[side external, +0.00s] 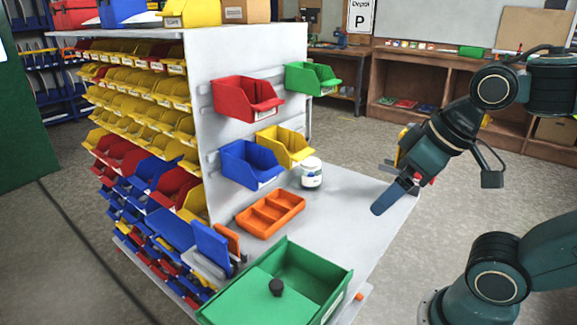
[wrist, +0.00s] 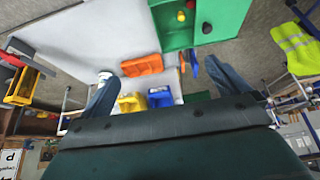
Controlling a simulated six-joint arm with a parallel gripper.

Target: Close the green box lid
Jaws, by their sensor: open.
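A green box (side external: 336,287) stands at the front end of the light work surface in the side view. Its flat green lid (side external: 246,293) has a black knob (side external: 276,287) and appears to cover only part of the top. The wrist view shows the lid (wrist: 228,18) at the top, beside an uncovered dark green section (wrist: 172,36) holding a small red item and a yellow item. My gripper (side external: 393,180) is open and empty, above the right edge of the work surface, behind and right of the box. Its blue fingers are spread wide in the wrist view (wrist: 160,70).
An orange divided tray (side external: 271,213) and a white jar (side external: 311,173) stand on the surface behind the box. Red, green, blue and yellow bins hang on the upright panel (side external: 222,55). The surface right of the tray is clear.

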